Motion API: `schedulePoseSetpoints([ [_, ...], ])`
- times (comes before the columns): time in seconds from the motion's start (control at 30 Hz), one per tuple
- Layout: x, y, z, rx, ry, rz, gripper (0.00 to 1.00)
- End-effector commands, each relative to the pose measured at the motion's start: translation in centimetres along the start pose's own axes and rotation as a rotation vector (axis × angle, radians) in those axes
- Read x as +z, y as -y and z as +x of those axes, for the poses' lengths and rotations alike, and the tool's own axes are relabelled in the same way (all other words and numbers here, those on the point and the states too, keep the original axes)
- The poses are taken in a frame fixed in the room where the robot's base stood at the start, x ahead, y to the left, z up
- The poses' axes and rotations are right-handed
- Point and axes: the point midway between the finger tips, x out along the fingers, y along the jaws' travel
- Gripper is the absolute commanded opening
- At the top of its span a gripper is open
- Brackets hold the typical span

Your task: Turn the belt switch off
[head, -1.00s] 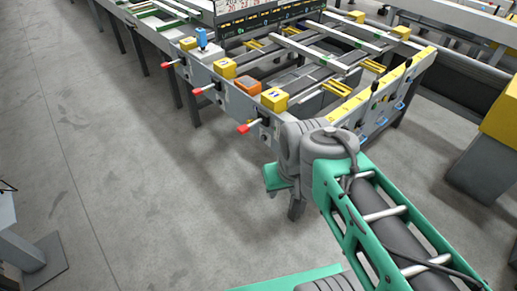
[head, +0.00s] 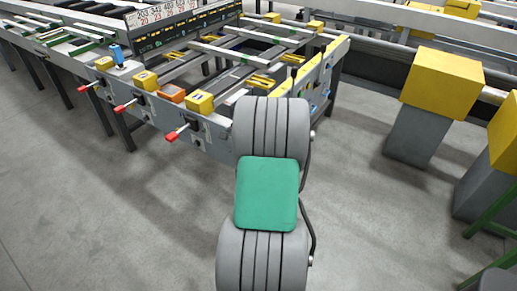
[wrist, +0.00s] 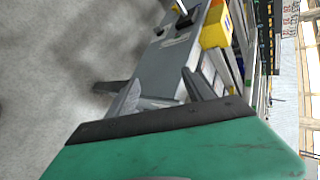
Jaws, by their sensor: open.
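The runout table (head: 215,132) stands at upper left to middle in the head view. Its near side carries several red-tipped levers (head: 172,136), with yellow boxes (head: 200,102) above them, an orange box (head: 171,93) and a small blue device (head: 118,55). I cannot tell which of these is the belt switch. In the wrist view my gripper (wrist: 168,96) is open and empty, close to the grey side panel (wrist: 160,72). A dark knob or lever (wrist: 182,12) and a yellow box (wrist: 214,24) lie beyond it. My arm hides my gripper in the head view.
Yellow-topped grey blocks (head: 440,85) stand on the right. The grey floor (head: 70,190) at lower left is clear.

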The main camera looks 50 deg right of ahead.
Motion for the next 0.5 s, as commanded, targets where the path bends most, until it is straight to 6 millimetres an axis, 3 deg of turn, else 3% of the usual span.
schedulePoseSetpoints([
  [0.03, -5.3, -1.9, 1.5, -0.058, -0.038, 0.174, 0.60],
  [0.1, -10.1, -2.8, 1.9, -0.141, -0.065, 0.362, 0.60],
  [0.2, -13.6, -3.5, 1.8, -0.210, -0.081, 0.503, 0.60],
  [0.33, -14.5, -3.3, 2.8, -0.228, -0.082, 0.538, 0.60],
  [0.5, -14.9, -2.7, 6.1, -0.225, -0.083, 0.533, 0.60],
])
